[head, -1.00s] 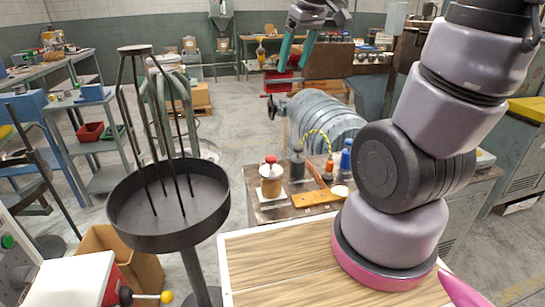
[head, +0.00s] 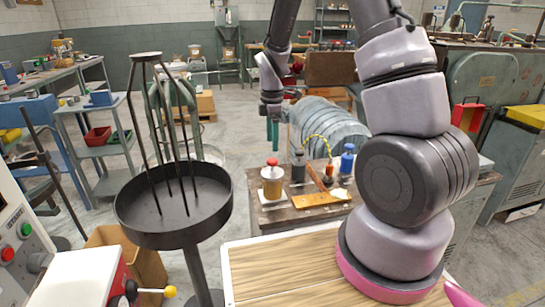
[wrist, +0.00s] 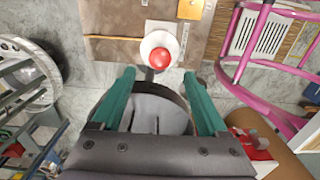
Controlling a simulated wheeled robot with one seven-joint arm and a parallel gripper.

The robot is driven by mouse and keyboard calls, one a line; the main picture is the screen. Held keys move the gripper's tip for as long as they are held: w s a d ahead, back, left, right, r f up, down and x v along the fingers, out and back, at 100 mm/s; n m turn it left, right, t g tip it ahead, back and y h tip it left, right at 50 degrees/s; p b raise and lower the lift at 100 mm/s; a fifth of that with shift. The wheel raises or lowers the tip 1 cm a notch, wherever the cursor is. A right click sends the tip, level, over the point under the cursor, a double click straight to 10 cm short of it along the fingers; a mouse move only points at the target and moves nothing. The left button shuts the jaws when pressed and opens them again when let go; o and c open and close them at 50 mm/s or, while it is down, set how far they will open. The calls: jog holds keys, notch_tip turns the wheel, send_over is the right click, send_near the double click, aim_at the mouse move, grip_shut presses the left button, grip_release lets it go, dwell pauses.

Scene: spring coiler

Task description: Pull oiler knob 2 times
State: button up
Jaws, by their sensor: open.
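An amber jar (head: 271,185) with a red knob (head: 272,161) on top stands on a pale square base on the low bench. It looks like the oiler. In the wrist view the red knob (wrist: 159,58) shows from above on a white round body, just past the fingertips and roughly centred between them. My gripper (head: 272,146) points down above the jar in the head view, its teal fingers seen nearly edge-on. In the wrist view my gripper (wrist: 159,75) is open with nothing between its fingers. I cannot tell the exact height of the gap to the knob.
On the bench (head: 290,222) near the jar stand a dark grey can (head: 298,167), an orange oil can (head: 329,170) and a blue bottle (head: 347,159). A black tray stand (head: 140,230) with upright rods rises at left.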

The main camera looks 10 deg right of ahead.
aim_at(272, 159)
notch_tip(272, 159, down, 7)
jog(key=shift+r, duration=0.2)
grip_shut()
jog(key=shift+r, duration=0.1)
dwell(1.4)
